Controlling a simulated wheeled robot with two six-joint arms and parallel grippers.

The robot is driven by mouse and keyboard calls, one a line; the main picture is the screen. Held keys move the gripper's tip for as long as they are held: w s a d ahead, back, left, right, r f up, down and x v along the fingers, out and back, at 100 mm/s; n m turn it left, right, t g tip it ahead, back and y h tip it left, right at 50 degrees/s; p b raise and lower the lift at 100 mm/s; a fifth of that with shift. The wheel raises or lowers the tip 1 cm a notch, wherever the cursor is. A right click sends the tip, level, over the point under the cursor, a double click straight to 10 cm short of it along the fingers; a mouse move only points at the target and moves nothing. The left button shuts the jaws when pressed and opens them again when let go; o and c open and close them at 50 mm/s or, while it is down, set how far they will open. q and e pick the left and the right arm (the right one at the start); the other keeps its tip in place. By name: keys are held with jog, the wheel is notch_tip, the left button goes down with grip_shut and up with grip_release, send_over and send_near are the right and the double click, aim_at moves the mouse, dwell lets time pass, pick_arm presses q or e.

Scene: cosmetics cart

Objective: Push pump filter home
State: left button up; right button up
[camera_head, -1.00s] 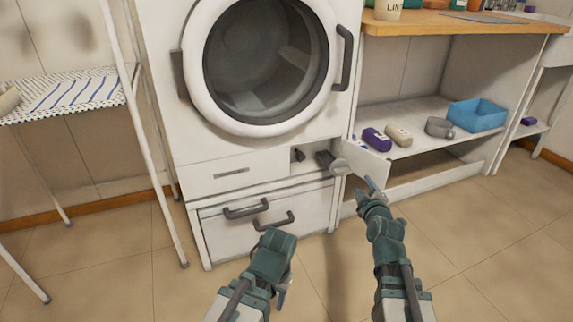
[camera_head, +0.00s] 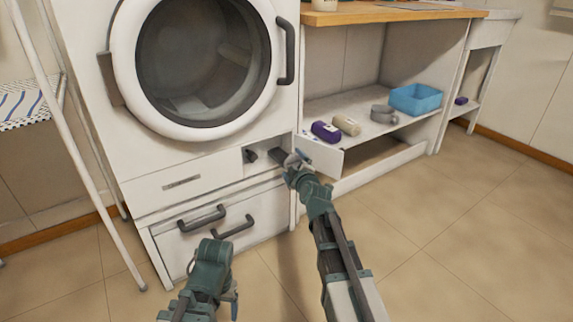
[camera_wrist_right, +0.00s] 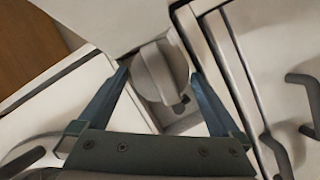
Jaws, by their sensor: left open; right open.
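The pump filter, a grey round cap with a raised grip, shows between my right fingers in the right wrist view (camera_wrist_right: 160,72). It sits at the small open service hatch (camera_head: 262,156) below the washer door, and its dark body (camera_head: 278,155) shows behind my gripper in the head view. My right gripper (camera_head: 296,160) is open, with one finger on each side of the cap in the wrist view (camera_wrist_right: 165,95). I cannot tell whether the fingers touch it. My left gripper (camera_head: 234,296) is open and empty, low in front of the drawer.
The hatch flap (camera_head: 322,157) stands open to the right of my right gripper. A purple bottle (camera_head: 326,132), a beige bottle (camera_head: 347,125), a grey item (camera_head: 383,114) and a blue bin (camera_head: 415,98) are on the shelf. Drawer handles (camera_head: 201,219) stick out below. Floor on the right is clear.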

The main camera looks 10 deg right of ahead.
jog(key=shift+x, duration=1.15)
jog(key=shift+c, duration=0.2)
grip_shut()
jog(key=shift+w, duration=0.1)
